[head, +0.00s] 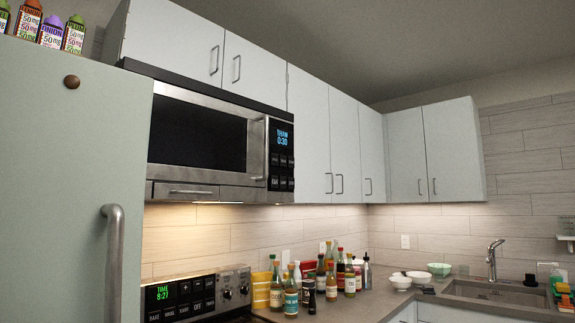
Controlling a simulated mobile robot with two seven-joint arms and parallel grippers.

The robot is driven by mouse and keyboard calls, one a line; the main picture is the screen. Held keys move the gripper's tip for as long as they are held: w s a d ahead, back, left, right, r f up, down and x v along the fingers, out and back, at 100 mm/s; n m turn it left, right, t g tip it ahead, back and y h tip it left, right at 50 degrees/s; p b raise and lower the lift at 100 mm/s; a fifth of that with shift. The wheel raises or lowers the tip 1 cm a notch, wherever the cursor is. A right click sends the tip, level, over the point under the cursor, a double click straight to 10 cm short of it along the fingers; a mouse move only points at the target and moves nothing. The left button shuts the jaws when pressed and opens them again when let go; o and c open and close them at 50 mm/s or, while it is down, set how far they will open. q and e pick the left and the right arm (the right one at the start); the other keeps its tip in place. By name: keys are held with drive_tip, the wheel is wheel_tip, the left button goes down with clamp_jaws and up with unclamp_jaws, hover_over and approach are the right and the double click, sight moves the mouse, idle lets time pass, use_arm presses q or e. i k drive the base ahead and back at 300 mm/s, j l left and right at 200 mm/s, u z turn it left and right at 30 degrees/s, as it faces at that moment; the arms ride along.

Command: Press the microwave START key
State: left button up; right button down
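The microwave (200,135) hangs under the wall cabinets, above the stove. It has a steel frame, a dark door window and a vertical handle; its door is shut. Its black control panel (281,155) is on the right side, with a blue display that seems to read "0:30" and rows of small keys below. The key labels are too small to tell which one is START. Neither of my grippers shows in the head view.
A pale green fridge (60,180) with a handle fills the left. The stove panel (196,295) is below the microwave. Several bottles (318,280) crowd the counter. Bowls (400,281) and a sink (495,293) are at right. Wall cabinets (335,140) run beside the microwave.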

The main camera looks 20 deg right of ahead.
sight(290, 161)
drive_tip(key=i+l+u, duration=0.15)
drive_tip(key=l+u, duration=0.25)
drive_tip(key=i+l+u, duration=0.1)
drive_tip(key=l+u, duration=0.25)
drive_tip(key=i+l+u, duration=0.1)
drive_tip(key=l+u, duration=0.15)
drive_tip(key=u, duration=0.15)
drive_tip(key=l+u, duration=0.25)
drive_tip(key=l, duration=2.55)
